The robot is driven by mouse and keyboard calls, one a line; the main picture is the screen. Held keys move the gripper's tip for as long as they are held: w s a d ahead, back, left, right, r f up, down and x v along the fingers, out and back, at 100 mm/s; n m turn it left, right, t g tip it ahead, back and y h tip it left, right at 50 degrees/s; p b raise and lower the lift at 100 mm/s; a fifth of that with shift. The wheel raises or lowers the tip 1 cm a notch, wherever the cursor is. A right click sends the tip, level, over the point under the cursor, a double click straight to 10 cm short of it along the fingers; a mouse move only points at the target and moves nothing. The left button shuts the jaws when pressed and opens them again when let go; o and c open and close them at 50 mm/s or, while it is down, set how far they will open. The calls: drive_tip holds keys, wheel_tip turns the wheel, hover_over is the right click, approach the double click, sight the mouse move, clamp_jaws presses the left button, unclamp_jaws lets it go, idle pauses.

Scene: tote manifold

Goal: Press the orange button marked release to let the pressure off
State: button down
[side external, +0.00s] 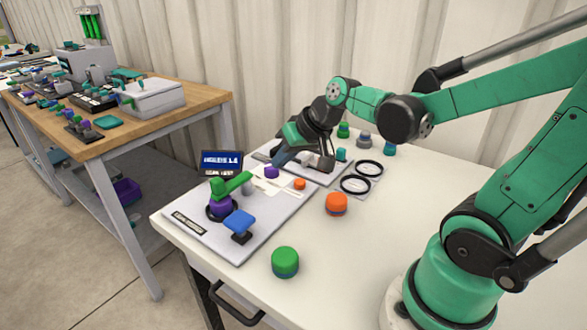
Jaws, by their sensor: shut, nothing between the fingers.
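A small orange button (299,184) sits near the right edge of the light grey panel (262,218) on the white table. Any release marking is too small to read. My gripper (278,163) is shut and empty, pointing down over the back part of the panel. It appears behind and to the left of the orange button and apart from it. A purple knob (271,172) lies just below the fingertips in the picture; I cannot tell whether they touch.
The panel carries a green lever (231,184), a blue paddle (239,222) and a dark display (222,163). A green cap (285,262) stands at the front. Two black rings (355,184) lie to the right. Several small cylinders (363,140) stand behind. The right tabletop is mostly clear.

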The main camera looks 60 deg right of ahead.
drive_tip(key=s+a+r+n, duration=0.1)
drive_tip(key=s+a+n, duration=0.3)
drive_tip(key=a, duration=0.2)
drive_tip(key=shift+s+a+h, duration=0.15)
drive_tip(key=shift+s+h, duration=0.25)
drive_tip(key=shift+r, duration=0.15)
wheel_tip(320, 180, up, 3)
drive_tip(key=m+g, duration=0.6)
drive_tip(key=m, duration=1.2)
hover_over(301, 181)
drive_tip(key=s, duration=0.2)
drive_tip(key=shift+w, duration=0.25)
drive_tip(key=f, duration=0.4)
drive_tip(key=w+f, duration=0.1)
drive_tip(key=f, duration=0.9)
drive_tip(key=shift+w+a, duration=0.1)
drive_tip(key=shift+w, duration=0.05)
